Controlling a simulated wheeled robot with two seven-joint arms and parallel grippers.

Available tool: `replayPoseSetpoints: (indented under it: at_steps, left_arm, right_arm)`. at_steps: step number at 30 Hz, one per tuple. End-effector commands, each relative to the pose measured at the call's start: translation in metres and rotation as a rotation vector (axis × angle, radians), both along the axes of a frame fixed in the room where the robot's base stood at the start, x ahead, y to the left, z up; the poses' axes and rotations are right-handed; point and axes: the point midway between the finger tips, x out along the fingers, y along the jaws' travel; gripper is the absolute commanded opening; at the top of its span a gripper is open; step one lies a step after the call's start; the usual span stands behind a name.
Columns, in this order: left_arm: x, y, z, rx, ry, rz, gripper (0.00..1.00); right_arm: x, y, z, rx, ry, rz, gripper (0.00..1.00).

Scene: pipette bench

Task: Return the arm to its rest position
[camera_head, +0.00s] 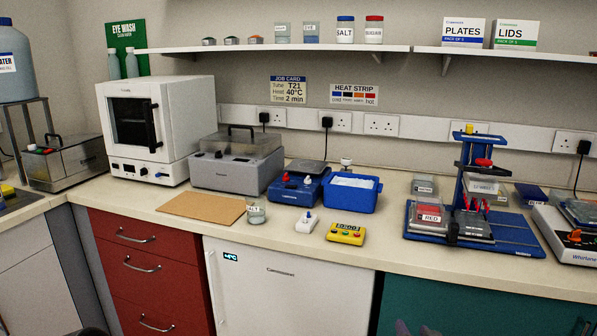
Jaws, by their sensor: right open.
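Only the tips of my right gripper (415,328) show, at the bottom edge in front of the teal cabinet. It is low, below the worktop and apart from everything on the bench. Its fingers are apart and I see nothing between them; most of it is cut off by the frame. My left gripper is not in view; a small dark shape at the bottom left edge is too cut off to tell.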

Motion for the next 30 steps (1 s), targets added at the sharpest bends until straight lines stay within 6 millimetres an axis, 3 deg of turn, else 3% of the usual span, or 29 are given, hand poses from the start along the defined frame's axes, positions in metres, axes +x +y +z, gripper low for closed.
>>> replayPoseSetpoints:
  at_steps: [4,7,12,15,18,21,24,30]
  left_arm:
    - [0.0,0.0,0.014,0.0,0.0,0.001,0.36]
    - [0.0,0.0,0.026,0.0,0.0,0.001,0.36]
    - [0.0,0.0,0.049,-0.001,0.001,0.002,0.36]
    - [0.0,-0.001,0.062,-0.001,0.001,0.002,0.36]
    - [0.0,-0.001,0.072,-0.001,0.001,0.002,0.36]
    - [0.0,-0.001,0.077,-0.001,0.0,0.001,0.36]
    - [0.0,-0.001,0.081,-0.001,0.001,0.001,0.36]
    - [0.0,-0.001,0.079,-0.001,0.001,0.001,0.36]
  right_arm:
    - [-0.022,0.037,-0.066,0.079,0.195,0.077,0.42]
    - [-0.058,0.07,-0.124,0.145,0.385,0.14,0.42]
    - [-0.153,0.125,-0.209,0.239,0.732,0.243,0.42]
    - [-0.211,0.149,-0.239,0.267,0.9,0.296,0.42]
    - [-0.257,0.164,-0.256,0.281,1.011,0.336,0.42]
    - [-0.285,0.173,-0.265,0.291,1.076,0.352,0.42]
    - [-0.296,0.175,-0.266,0.296,1.1,0.357,0.42]
    - [-0.294,0.175,-0.268,0.295,1.096,0.356,0.42]
